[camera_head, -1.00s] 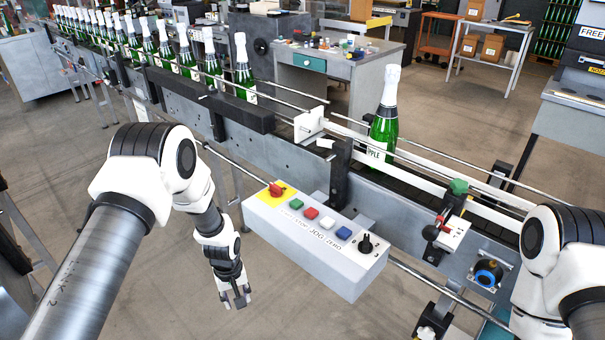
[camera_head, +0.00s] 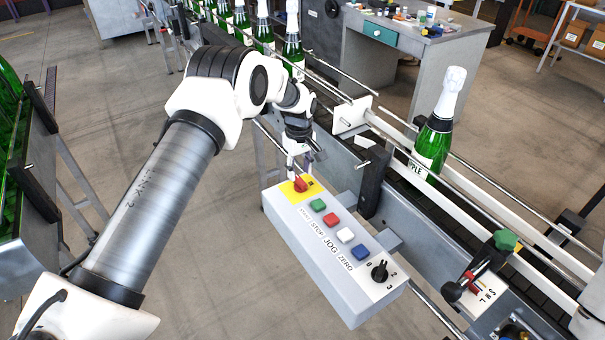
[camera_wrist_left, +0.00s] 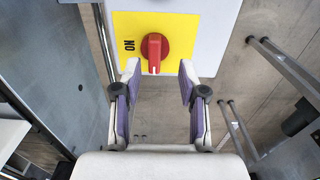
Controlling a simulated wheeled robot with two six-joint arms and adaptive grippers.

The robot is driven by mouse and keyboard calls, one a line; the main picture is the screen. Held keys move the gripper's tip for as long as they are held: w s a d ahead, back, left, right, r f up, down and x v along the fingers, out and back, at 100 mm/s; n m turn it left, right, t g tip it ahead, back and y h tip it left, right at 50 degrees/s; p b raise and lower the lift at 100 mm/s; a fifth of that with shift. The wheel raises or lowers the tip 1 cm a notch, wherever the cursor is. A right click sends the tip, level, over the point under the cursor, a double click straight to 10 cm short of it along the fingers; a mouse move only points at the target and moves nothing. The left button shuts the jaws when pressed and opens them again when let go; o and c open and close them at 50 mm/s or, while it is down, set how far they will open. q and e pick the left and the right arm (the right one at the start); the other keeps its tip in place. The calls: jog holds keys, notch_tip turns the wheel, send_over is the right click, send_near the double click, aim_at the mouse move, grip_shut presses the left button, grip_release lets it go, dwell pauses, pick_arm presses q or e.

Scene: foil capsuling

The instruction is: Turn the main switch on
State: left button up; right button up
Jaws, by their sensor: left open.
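The main switch is a red rotary knob (camera_head: 300,185) on a yellow plate at the far left end of the grey control box (camera_head: 340,285). In the left wrist view the knob (camera_wrist_left: 153,50) has its grip bar pointing down the picture, while the word ON is to its left on the yellow plate (camera_wrist_left: 185,28). My left gripper (camera_head: 299,166) is open and empty just beyond the knob in the head view. In the wrist view its fingertips (camera_wrist_left: 160,78) lie just below the knob, one towards each side; I cannot tell whether they touch it. My right gripper is out of view.
Green, red, white and blue buttons (camera_head: 361,253) and a black selector (camera_head: 380,270) run along the box top. Behind the box, the conveyor carries a green foil-topped bottle (camera_head: 435,140). More bottles (camera_head: 293,45) stand behind my left arm.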

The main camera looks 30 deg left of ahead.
aim_at(301, 181)
pick_arm(q)
jog(key=f, duration=0.2)
jog(key=w+f, duration=0.1)
jog(key=f, duration=0.1)
jog(key=shift+w+f+p, duration=0.1)
jog(key=shift+f+p, duration=0.25)
jog(key=shift+f, duration=0.05)
jog(key=shift+s+r, duration=0.25)
jog(key=shift+s, duration=0.05)
jog(key=shift+c, duration=0.6)
jog(key=c, duration=0.6)
jog(key=shift+w+f, duration=0.1)
grip_shut()
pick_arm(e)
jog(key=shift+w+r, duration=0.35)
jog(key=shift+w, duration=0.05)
